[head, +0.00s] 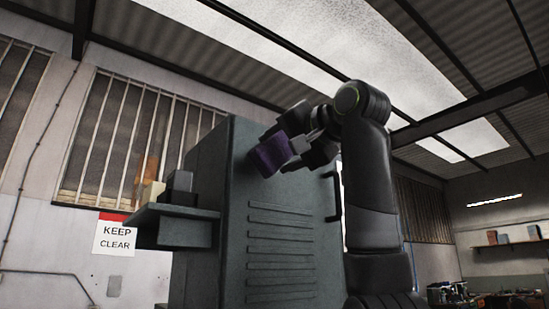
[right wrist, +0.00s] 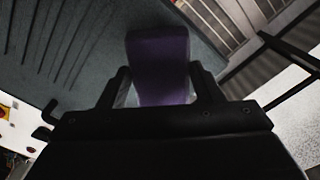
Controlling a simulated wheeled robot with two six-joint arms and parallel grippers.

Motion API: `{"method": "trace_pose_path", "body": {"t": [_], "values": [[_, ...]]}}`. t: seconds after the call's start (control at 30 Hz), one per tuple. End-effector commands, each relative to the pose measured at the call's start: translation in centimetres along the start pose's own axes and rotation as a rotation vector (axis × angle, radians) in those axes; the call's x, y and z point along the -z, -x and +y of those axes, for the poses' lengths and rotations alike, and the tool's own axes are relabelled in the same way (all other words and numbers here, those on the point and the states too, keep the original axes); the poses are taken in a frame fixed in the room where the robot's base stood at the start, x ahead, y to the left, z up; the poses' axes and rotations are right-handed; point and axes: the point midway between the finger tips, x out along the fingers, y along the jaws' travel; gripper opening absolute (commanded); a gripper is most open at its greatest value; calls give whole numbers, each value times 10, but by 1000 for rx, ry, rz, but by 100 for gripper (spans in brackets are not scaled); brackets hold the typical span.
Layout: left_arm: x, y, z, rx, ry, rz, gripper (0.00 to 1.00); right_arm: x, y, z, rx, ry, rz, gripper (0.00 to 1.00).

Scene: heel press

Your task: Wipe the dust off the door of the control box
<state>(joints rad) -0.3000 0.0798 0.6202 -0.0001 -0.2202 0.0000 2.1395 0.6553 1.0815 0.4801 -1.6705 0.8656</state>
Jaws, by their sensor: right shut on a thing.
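The control box (head: 235,220) is a tall grey-green cabinet in the middle of the head view. Its door (head: 285,225) has a row of horizontal louvres and a dark handle (head: 334,196) at the right edge. My right gripper (head: 291,156) is shut on a purple block-shaped wiper (head: 268,155), which is at the upper part of the door. In the right wrist view the wiper (right wrist: 158,62) sits between the two fingers, with the louvred door behind it. I cannot tell whether it touches the door. Dust is not clearly visible. My left gripper is not in view.
A shelf (head: 170,212) sticks out from the box's left side, carrying a dark block (head: 179,184) and a pale yellow block (head: 153,192). A "KEEP CLEAR" sign (head: 115,236) hangs on the wall behind. A cluttered bench stands far right.

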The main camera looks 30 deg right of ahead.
Motion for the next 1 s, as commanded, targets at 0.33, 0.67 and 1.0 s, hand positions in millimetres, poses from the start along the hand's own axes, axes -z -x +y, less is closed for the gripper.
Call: {"method": "trace_pose_path", "body": {"t": [0.33, 0.67, 1.0], "values": [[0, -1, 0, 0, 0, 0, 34, 0, 2, 0, 1, 0, 1, 41], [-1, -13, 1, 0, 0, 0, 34, -1, 28, 0, 2, 0, 1, 41], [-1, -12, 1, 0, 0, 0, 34, 0, 30, 0, 0, 0, 0, 41]]}}
